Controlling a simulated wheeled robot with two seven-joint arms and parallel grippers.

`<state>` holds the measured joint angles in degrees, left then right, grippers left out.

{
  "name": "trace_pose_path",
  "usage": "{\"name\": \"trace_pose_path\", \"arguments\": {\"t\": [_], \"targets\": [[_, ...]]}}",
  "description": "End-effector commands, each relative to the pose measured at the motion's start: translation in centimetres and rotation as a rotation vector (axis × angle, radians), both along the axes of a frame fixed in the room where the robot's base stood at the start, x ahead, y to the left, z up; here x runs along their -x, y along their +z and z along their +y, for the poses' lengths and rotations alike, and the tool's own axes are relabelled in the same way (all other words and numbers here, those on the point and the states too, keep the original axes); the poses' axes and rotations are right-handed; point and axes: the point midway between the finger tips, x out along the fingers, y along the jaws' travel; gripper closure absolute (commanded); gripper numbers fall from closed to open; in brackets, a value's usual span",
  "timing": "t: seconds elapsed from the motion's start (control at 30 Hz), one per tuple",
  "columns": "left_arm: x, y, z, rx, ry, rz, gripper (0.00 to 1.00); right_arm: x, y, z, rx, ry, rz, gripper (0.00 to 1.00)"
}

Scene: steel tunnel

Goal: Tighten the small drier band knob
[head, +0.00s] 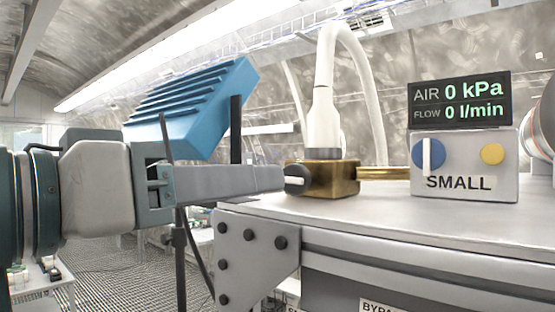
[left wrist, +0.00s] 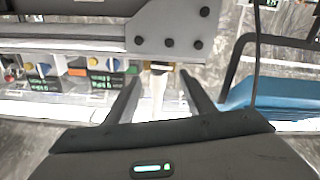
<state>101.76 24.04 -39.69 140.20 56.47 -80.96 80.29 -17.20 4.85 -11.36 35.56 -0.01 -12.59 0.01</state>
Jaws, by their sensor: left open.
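A brass block (head: 335,178) sits at the left end of the steel bench top, with a white hose (head: 324,115) rising from it. A round black knob (head: 297,180) with a white line is on the block's near left side. My left gripper (head: 285,178) reaches in from the left, its fingertips right at the knob; I cannot tell whether they touch it. In the left wrist view the fingers (left wrist: 161,85) are apart, with the brass block (left wrist: 158,65) and pale hose (left wrist: 158,92) showing beyond the gap. My right gripper is out of view.
A grey box labelled SMALL (head: 465,185) with a blue knob (head: 428,157) and yellow button (head: 492,154) stands right. Its display (head: 460,103) reads 0 kPa and 0 l/min. A blue ribbed unit (head: 190,110) stands behind my left arm. A bolted plate (head: 255,250) edges the bench.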

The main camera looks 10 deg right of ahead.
Motion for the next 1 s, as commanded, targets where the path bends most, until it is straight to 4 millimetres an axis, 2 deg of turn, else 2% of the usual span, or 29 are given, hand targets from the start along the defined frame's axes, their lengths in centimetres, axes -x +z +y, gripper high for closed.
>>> {"name": "trace_pose_path", "arguments": {"t": [0.03,0.1,0.4,0.6,0.87,0.97,1.0], "targets": [[-0.6,0.4,-0.8,-0.002,-0.002,0.003,0.51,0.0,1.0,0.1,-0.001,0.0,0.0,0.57],[-1.3,0.4,-1.8,-0.002,-0.003,0.004,0.51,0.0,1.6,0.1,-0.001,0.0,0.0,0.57],[-3.9,0.2,-4.9,0.0,0.0,0.001,0.51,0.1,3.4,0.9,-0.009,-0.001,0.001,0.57],[-4.4,0.0,-5.7,0.0,-0.001,-0.002,0.51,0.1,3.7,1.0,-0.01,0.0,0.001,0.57],[-4.4,0.0,-5.7,0.0,0.0,-0.001,0.51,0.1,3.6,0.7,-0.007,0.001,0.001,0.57],[-4.4,0.0,-5.7,0.0,0.0,-0.001,0.7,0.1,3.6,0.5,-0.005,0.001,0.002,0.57],[-4.4,0.0,-5.7,0.0,0.0,-0.001,0.8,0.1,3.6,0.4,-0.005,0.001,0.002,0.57]]}}
